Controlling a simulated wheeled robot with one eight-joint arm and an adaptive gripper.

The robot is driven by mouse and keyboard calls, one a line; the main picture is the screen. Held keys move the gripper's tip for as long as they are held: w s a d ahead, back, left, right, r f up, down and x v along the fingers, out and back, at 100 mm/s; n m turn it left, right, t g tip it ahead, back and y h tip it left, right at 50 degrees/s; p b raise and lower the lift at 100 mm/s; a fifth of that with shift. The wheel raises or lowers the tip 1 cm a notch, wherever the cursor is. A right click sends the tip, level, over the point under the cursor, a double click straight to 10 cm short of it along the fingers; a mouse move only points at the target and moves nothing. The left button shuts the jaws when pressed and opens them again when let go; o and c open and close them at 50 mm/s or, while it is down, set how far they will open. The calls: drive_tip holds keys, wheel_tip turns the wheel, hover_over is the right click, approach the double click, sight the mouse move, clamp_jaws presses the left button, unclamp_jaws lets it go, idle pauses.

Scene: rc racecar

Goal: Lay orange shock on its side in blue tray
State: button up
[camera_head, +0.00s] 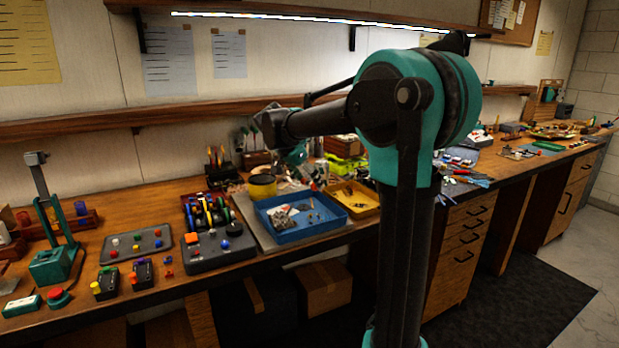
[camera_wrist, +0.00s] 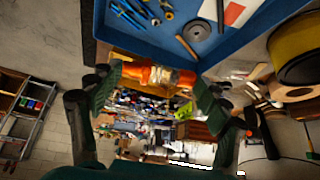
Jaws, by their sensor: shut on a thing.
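The orange shock (camera_wrist: 158,75) is between the two green fingers of my gripper (camera_wrist: 156,90) in the wrist view. It lies crosswise from finger to finger, and the gripper is shut on it. The blue tray (camera_wrist: 228,58) fills the top of the wrist view, with its edge close to the shock. I cannot tell if they touch. In the head view the blue tray (camera_head: 316,236) sits on the workbench, holding several small parts. My gripper's teal part shows above and behind it. The shock cannot be made out clearly there.
A yellow roll (camera_head: 262,187) stands behind the tray's left corner, and a yellow tray (camera_head: 362,213) adjoins on the right. A dark control box (camera_head: 218,248) is to the left. Inside the blue tray lie a grey disc (camera_wrist: 197,33) and several blue-handled pieces.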

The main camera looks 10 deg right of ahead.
drive_tip(key=shift+f, duration=4.4)
drive_tip(key=o, duration=1.3)
drive_tip(key=v, duration=1.2)
